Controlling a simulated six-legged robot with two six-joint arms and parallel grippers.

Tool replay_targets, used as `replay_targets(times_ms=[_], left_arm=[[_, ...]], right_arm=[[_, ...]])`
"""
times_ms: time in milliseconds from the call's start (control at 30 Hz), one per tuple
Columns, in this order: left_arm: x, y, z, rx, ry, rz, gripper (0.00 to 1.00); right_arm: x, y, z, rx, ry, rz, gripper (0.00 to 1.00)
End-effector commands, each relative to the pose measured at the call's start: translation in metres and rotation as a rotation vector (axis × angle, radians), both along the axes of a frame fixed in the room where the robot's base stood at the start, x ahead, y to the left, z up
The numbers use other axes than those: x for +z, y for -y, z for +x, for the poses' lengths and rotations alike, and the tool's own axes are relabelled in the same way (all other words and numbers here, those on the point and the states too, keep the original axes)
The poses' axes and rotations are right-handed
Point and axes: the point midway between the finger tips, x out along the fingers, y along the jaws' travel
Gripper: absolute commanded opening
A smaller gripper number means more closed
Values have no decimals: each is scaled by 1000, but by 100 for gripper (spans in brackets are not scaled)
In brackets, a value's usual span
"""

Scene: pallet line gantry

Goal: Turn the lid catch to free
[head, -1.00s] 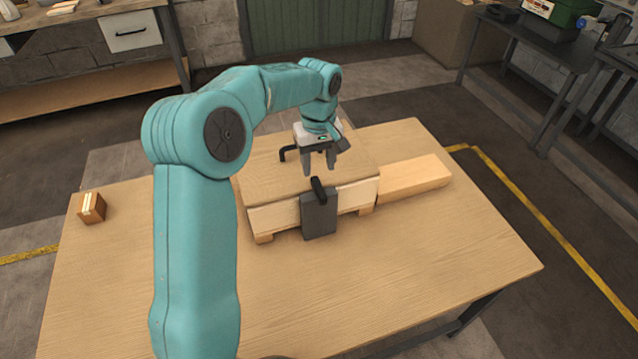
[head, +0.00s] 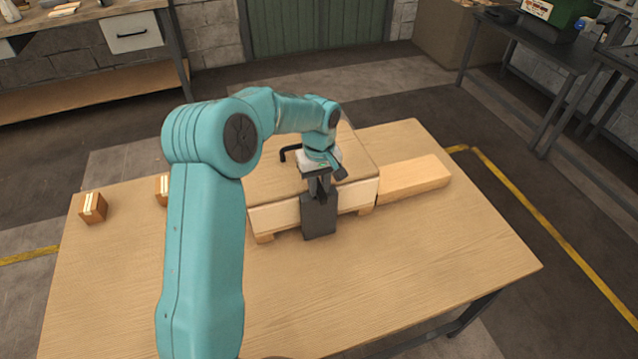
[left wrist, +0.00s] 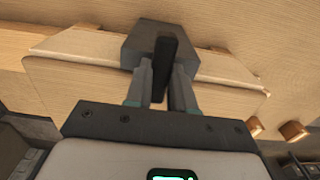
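A low wooden box with a pale front wall (head: 272,217) and a flat wooden lid (head: 262,178) stands on the table. The lid catch has a dark grey plate (head: 319,218) on the box front and a black lever, which shows in the left wrist view (left wrist: 164,62). My left gripper (head: 319,190) is down at the catch. In the left wrist view its fingers (left wrist: 163,75) lie close on both sides of the lever and appear shut on it. In the head view the gripper hides most of the lever. My right gripper is not in view.
A black handle (head: 289,152) sits on the lid, left of my left gripper. A wooden beam (head: 418,178) lies right of the box. Small brown blocks (head: 92,208) stand at the table's left. The table front (head: 400,275) is clear.

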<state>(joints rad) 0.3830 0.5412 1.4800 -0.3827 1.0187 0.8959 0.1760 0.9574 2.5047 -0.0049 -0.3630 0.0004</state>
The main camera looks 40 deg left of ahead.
Motion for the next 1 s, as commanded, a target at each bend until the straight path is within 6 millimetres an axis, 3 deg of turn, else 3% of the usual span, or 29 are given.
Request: replay_targets(times_ms=[467,1000], left_arm=[[1,0,0,-140,0,0,0],[3,0,0,-635,2,1,0]], right_arm=[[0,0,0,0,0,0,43],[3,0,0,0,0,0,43]])
